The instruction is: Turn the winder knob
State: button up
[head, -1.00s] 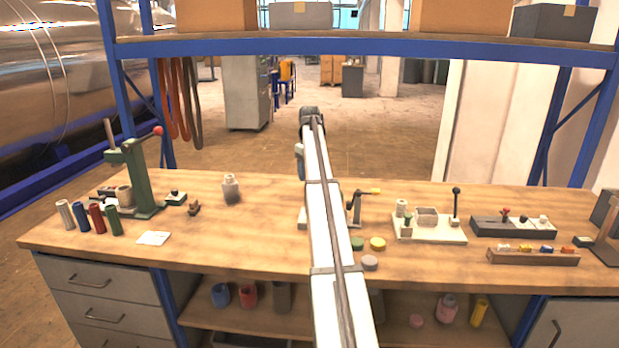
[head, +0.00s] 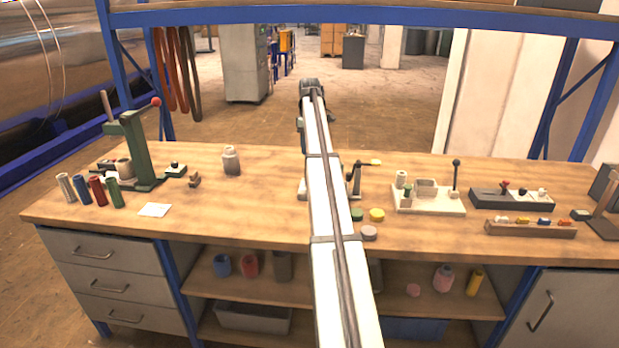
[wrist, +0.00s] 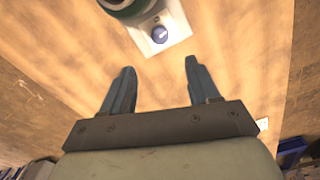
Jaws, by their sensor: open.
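A bench device with an upright post and a crank with a pale yellow grip (head: 370,162) stands right behind my arm in the head view; it looks like the winder. My arm hides much of it, and part of a pale base (head: 303,188) shows left of the arm. In the wrist view, a pale base plate (wrist: 178,30) carries a dark green round part (wrist: 122,6), cut by the top edge, and a small blue-violet round knob (wrist: 160,34) with a light mark. My gripper (wrist: 160,66) is open and empty, apart from the knob. My arm hides it in the head view.
Yellow, green and grey discs (head: 377,215) lie by the crank device. A pale fixture with a lever (head: 430,203) stands to the right, and a green press (head: 135,150) to the left.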

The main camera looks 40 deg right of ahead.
notch_tip(320, 180, down, 14)
jog(key=shift+r, duration=0.15)
dwell(0.5)
jog(key=c, duration=1)
jog(key=shift+c, duration=0.2)
jog(key=shift+m, duration=3)
jog(key=o, duration=1)
